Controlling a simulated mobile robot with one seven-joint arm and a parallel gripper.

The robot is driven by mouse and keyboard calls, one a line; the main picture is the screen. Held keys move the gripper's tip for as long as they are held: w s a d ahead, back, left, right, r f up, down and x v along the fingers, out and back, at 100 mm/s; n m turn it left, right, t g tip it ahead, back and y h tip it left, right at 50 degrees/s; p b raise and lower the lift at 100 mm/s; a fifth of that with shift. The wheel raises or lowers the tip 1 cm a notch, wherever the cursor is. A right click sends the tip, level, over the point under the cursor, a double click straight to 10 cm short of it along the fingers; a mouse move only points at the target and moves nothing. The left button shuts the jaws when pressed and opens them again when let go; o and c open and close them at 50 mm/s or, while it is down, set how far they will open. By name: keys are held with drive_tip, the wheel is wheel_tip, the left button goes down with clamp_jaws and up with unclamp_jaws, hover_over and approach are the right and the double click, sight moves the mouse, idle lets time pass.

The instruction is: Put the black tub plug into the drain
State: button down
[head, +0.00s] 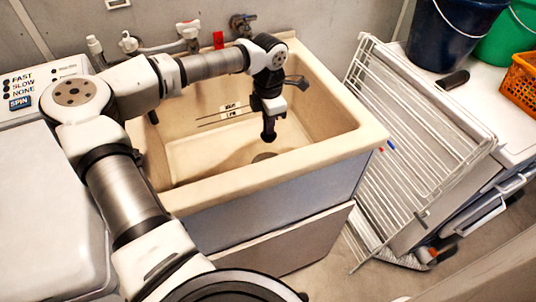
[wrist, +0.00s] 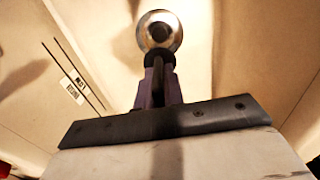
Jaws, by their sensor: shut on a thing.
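My gripper (head: 268,124) hangs down inside the beige laundry tub (head: 185,160). In the wrist view its dark purple fingers (wrist: 158,74) are shut on the black tub plug (wrist: 158,58). The plug also shows as a dark tip under the gripper in the head view (head: 268,137). The drain (wrist: 159,31) is a round metal ring with a dark centre, just beyond the plug in the wrist view. In the head view the drain (head: 264,156) lies on the tub floor below the plug. The plug appears apart from the drain, above it.
The tub's raised rim and walls surround the gripper. Taps (head: 188,32) stand behind the tub. A white folding rack (head: 410,135) leans at its right. A washing machine (head: 45,190) is at the left. Buckets (head: 455,30) stand at the back right.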

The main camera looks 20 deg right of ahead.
wheel_tip(320, 180, down, 13)
drive_tip(key=shift+f+p, duration=0.2)
drive_tip(key=shift+p, duration=0.85)
drive_tip(key=shift+f+b, duration=0.45)
drive_tip(key=shift+f, duration=0.05)
drive_tip(key=c, duration=1.5)
unclamp_jaws()
drive_tip(key=shift+r, duration=0.1)
drive_tip(key=shift+r+p, duration=0.45)
drive_tip(key=shift+p, duration=0.1)
wheel_tip(320, 180, up, 12)
drive_tip(key=b, duration=0.3)
drive_tip(key=shift+f, duration=0.1)
